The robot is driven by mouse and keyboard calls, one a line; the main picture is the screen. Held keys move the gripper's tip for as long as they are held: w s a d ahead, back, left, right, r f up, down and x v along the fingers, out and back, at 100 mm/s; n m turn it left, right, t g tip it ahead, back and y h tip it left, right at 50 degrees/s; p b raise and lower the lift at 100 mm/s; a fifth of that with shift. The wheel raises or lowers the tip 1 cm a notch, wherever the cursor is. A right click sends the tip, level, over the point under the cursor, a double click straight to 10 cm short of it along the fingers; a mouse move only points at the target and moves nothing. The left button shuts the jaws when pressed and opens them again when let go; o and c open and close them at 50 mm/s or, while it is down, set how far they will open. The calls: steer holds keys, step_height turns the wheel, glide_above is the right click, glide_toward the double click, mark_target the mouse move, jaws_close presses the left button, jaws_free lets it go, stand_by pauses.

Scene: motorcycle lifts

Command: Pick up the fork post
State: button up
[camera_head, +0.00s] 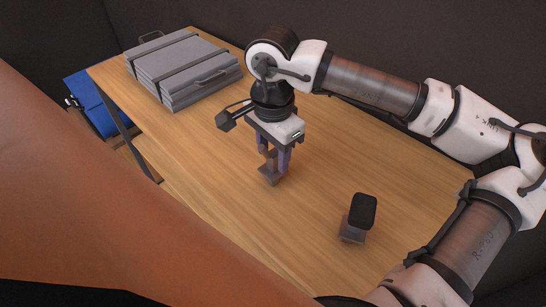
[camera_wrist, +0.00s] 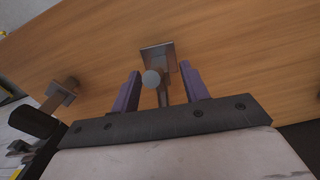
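The grey metal post, which I take to be the fork post (camera_head: 271,177), stands on the wooden table directly below and between my gripper's fingers. In the wrist view the fork post (camera_wrist: 158,57) shows a square plate, a stem and a round pale knob. My gripper (camera_head: 274,158) points down over it. In the wrist view my gripper (camera_wrist: 160,72) is open, its two purple fingers on either side of the stem with visible gaps. The post's lower part is partly hidden by the fingers in the head view.
A second post with a black padded top (camera_head: 363,210) and grey base stands to the right on the table (camera_head: 200,160). A grey strapped case (camera_head: 185,72) lies at the far left end. A blue box (camera_head: 97,105) is beyond the table's left edge. The table's middle is otherwise clear.

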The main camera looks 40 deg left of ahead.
jaws_close()
steer(key=shift+r, duration=0.1)
